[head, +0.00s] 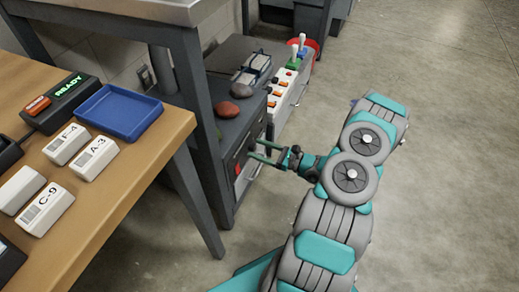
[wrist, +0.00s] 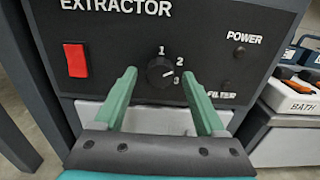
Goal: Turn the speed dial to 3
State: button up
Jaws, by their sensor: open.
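The speed dial (wrist: 160,72) is a round black knob on the dark front panel marked EXTRACTOR, with the figures 1, 2 and 3 around its upper right side. A pale mark shows on the knob's right part; I cannot tell exactly which figure it points at. My gripper (wrist: 159,80) is open, its two green fingers on either side of the dial, with gaps to it. I cannot tell how far the tips are from the panel. In the head view my gripper (head: 251,151) reaches the front of the dark extractor unit (head: 226,203); the dial is not visible there.
A red switch (wrist: 75,60) is left of the dial; POWER and FILTER labels are to its right. A white unit marked BATH (wrist: 300,98) stands to the right. A wooden table (head: 125,190) with a blue tray (head: 118,112) is at left. Open floor lies right.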

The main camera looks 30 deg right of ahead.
grip_shut()
dwell(0.5)
jog(key=m+p, duration=0.1)
jog(key=m, duration=0.4)
jog(key=shift+m, duration=0.4)
jog(key=m+p, duration=0.1)
jog(key=m, duration=0.4)
jog(key=shift+m, duration=0.4)
dwell(0.4)
grip_release()
